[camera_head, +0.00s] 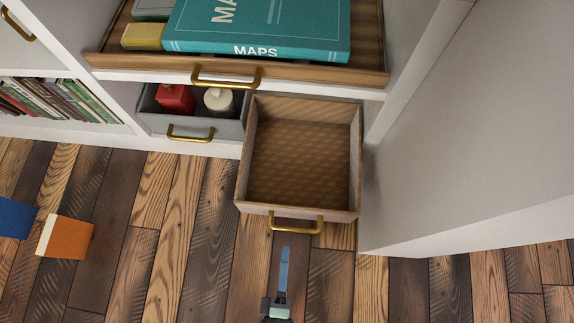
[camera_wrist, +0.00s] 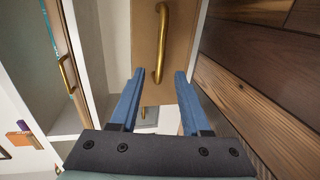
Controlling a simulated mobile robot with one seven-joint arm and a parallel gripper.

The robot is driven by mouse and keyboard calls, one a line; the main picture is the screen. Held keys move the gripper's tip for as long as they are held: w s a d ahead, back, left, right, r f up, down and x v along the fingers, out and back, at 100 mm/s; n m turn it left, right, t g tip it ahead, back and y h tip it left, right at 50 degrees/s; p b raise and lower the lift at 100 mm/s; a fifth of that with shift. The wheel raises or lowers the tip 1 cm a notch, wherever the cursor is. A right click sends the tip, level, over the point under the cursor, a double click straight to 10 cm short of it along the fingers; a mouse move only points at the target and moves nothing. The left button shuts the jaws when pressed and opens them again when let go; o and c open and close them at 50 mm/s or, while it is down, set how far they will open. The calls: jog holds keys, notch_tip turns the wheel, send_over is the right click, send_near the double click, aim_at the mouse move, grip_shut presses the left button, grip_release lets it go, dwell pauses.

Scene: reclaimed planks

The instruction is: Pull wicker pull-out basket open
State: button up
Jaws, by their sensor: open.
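The wicker pull-out basket (camera_head: 303,150) stands far out from the white shelf unit in the head view, its woven inside empty. Its brass handle (camera_head: 296,224) is on the front panel, facing my gripper (camera_head: 284,252). In the wrist view, the tan basket front (camera_wrist: 144,45) and brass handle (camera_wrist: 161,42) are just beyond my gripper (camera_wrist: 160,72). The two blue fingers are apart with nothing between them. The fingertips appear clear of the handle, with a small gap.
Left of the basket is a grey bin (camera_head: 188,122) holding a red item and a cream item. Above is a wooden tray (camera_head: 375,77) with a teal MAPS book (camera_head: 258,30). A white panel (camera_head: 460,130) stands at right. An orange block (camera_head: 66,237) lies on the plank floor.

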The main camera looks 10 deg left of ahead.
jog(key=p+v, duration=0.1)
jog(key=v, duration=0.4)
dwell(0.5)
